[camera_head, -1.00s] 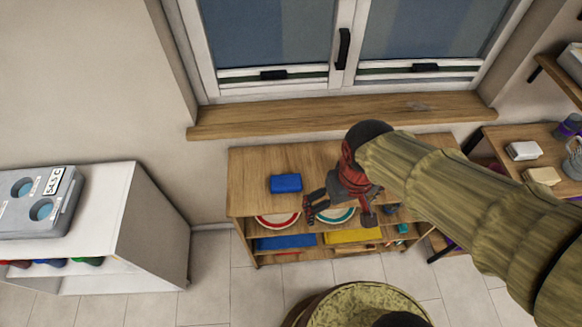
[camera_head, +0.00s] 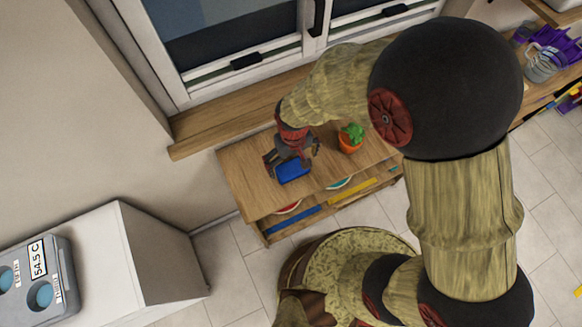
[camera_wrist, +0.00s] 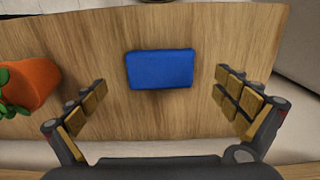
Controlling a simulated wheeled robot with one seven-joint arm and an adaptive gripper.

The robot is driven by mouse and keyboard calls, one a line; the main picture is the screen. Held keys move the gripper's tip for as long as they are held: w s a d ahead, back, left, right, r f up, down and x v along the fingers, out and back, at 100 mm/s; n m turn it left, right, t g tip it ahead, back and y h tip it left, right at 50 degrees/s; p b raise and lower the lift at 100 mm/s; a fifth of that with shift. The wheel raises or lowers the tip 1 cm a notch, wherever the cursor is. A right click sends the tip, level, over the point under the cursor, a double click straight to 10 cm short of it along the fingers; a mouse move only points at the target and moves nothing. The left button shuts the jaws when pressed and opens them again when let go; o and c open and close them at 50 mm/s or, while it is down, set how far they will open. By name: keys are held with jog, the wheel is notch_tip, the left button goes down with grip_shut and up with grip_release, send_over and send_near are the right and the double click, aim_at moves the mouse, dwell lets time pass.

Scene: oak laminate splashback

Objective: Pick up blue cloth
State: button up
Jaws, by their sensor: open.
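The blue cloth (camera_head: 293,171) is a small folded rectangle lying flat on the wooden shelf top. In the wrist view the cloth (camera_wrist: 161,69) lies ahead of and between my spread fingers, with bare wood on both sides of it. My gripper (camera_wrist: 161,108) is open and empty, its padded fingers wide apart and not touching the cloth. In the head view my gripper (camera_head: 284,163) hangs over the shelf right by the cloth and hides part of its upper edge.
A plant in an orange pot (camera_head: 350,138) stands on the shelf top to the right of the cloth; the pot (camera_wrist: 31,82) is close to my left-side finger in the wrist view. The wooden shelf unit (camera_head: 240,180) stands below the window sill (camera_head: 200,128). A white cabinet (camera_head: 150,245) stands at left.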

aim_at(292, 168)
jog(key=f, duration=0.2)
jog(key=f+b, duration=0.1)
jog(key=f, duration=0.2)
jog(key=shift+w+a+f, duration=0.1)
jog(key=shift+w+a, duration=0.05)
jog(key=shift+a, duration=0.05)
jog(key=c, duration=0.4)
jog(key=c, duration=0.7)
